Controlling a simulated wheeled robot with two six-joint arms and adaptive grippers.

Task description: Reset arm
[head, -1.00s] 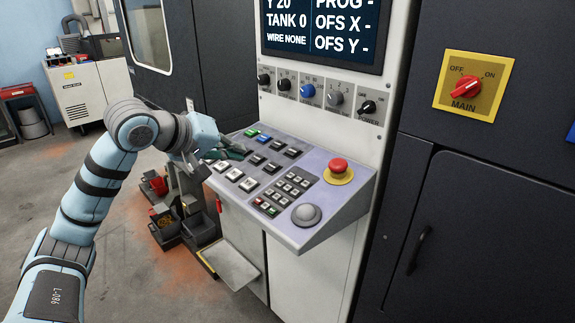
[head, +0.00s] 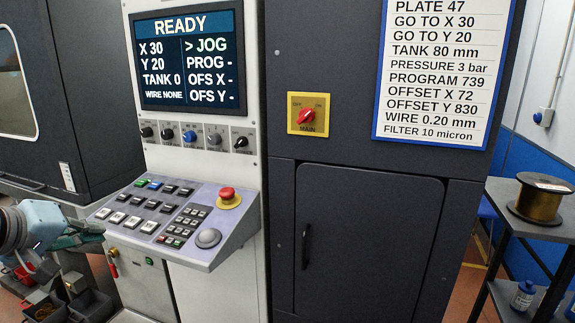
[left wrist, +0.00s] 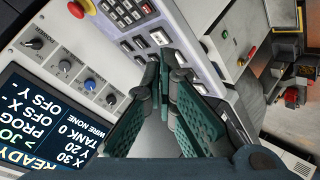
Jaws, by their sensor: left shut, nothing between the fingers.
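My left gripper (head: 85,233) is at the left edge of the head view, just left of the sloped control panel (head: 243,232). In the left wrist view its two green-padded fingers (left wrist: 163,62) come together at the tips, with nothing between them. The fingertips appear in front of the panel's white keys; I cannot tell whether they touch. My right gripper is not in view.
The screen (head: 188,60) reads READY, X 30, Y 20, TANK 0, JOG. Knobs (head: 190,136) sit below it. A red emergency button (head: 227,193) is on the panel. A red main switch (head: 306,116), a job sign (head: 440,70) and a wire spool (head: 540,198) are farther right.

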